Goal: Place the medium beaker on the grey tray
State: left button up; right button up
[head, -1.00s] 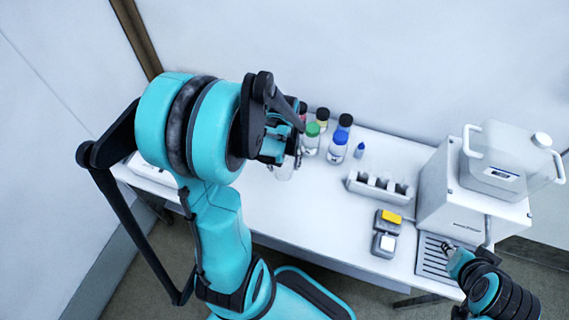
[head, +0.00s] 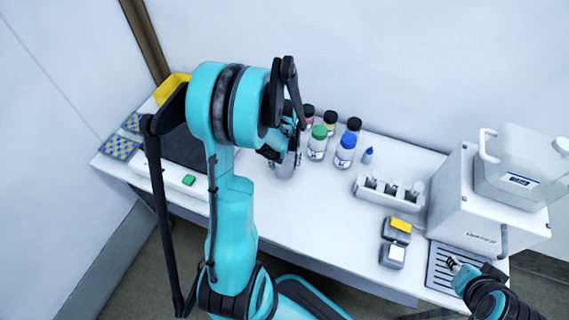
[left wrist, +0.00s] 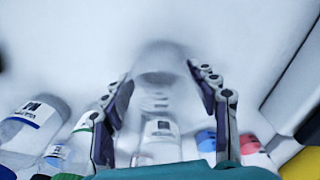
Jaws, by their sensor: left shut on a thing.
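A clear glass beaker (left wrist: 158,88) stands between the two fingers of my left gripper (left wrist: 166,98) in the left wrist view. The left gripper is shut on it. In the head view the beaker (head: 284,168) shows faintly below the left gripper (head: 283,150), left of the bottles, and my arm partly hides it. I cannot tell whether its base touches the table. A grey slatted tray (head: 436,281) lies at the table's front right, before the white dispenser. My right gripper (head: 455,264) is over this tray's right side. Its fingers are too small to read.
Several capped bottles (head: 345,152) stand close right of the left gripper. A dark-topped device (head: 185,148) is at left. The table's front middle is clear.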

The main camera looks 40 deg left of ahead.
pick_arm(q)
jog(key=shift+f, duration=0.2)
jog(key=o, duration=1.2)
